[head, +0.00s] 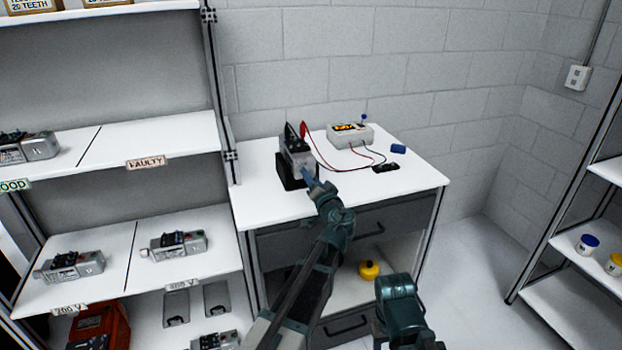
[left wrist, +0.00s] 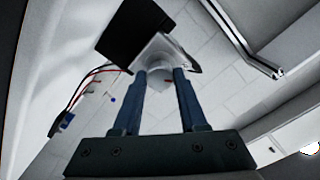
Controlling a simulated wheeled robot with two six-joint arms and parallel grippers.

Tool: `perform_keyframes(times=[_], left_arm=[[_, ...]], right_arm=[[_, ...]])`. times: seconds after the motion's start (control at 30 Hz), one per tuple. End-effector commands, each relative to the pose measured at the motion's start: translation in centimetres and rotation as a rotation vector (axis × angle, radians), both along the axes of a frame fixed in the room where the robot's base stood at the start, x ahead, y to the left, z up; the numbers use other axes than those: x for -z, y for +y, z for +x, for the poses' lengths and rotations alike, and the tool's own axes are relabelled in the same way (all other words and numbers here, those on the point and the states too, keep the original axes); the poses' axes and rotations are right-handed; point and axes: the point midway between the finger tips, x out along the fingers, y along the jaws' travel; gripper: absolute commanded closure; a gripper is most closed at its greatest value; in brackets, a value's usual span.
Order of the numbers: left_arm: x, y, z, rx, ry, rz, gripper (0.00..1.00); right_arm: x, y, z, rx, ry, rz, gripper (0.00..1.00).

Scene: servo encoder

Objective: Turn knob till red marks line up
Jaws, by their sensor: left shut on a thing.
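The grey servo unit (head: 297,150) sits in a black stand (head: 284,176) at the left of the white bench top. In the head view my left gripper (head: 308,178) reaches its front face, and the fingers hide part of it. In the left wrist view the left gripper (left wrist: 160,78) has its two blue fingers closed on a pale knob (left wrist: 154,84) at the end of the grey servo body (left wrist: 160,52). The black stand (left wrist: 135,30) shows behind. The red marks cannot be made out in either view. A link of my right arm shows at the bottom, but its gripper does not.
A meter box (head: 350,135) with an orange display stands at the back, with red and black leads running across the bench. A blue block (head: 398,149) and a small black item (head: 385,168) lie on the right. A shelf rack (head: 165,135) stands close on the left.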

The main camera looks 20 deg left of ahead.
Motion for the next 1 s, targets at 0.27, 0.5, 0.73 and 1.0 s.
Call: perform_keyframes(times=[0.27, 0.5, 0.73, 1.0], left_arm=[[0.01, -0.04, -0.02, 0.001, 0.143, 0.211, 1.0], [0.01, -0.05, -0.03, 0.001, 0.249, 0.369, 1.0], [0.01, -0.06, -0.03, 0.002, 0.321, 0.474, 1.0], [0.02, -0.07, -0.04, 0.002, 0.363, 0.536, 1.0]], right_arm=[[0.0, 0.0, 0.0, 0.0, 0.0, 0.0, 0.47], [0.0, 0.0, 0.0, 0.0, 0.0, 0.0, 0.47], [-0.01, 0.0, 0.0, 0.0, 0.0, 0.0, 0.47], [0.0, 0.0, 0.0, 0.0, 0.0, 0.0, 0.47]])
